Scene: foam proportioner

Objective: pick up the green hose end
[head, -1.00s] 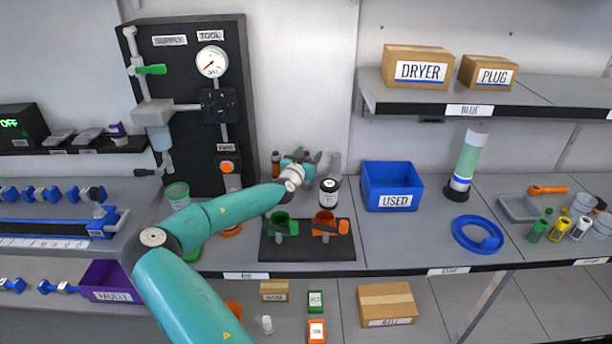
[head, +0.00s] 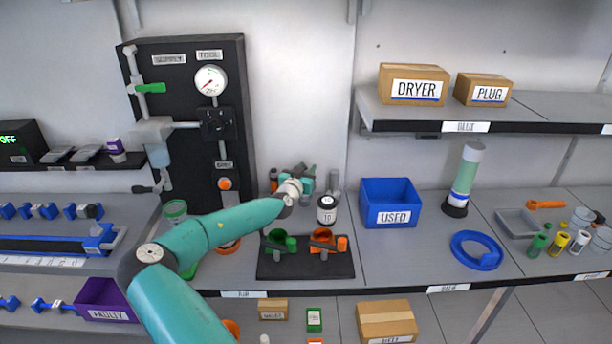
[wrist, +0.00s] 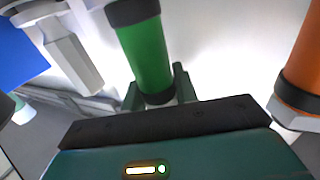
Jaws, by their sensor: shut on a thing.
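The green hose end (wrist: 148,55) is a green cylinder with black bands, upright in the wrist view. Its lower end sits between the two fingers of my gripper (wrist: 158,92), which is shut on it. In the head view my gripper (head: 307,182) is at the back of the bench, in front of the wall and beside a white-lidded jar (head: 327,210). The hose end cannot be made out there.
An orange hose end (wrist: 305,65) with a grey nut is close on the right in the wrist view. A black stand with green and orange cups (head: 305,268) lies in front. The blue USED bin (head: 391,218) stands right; the black panel (head: 190,60) stands left.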

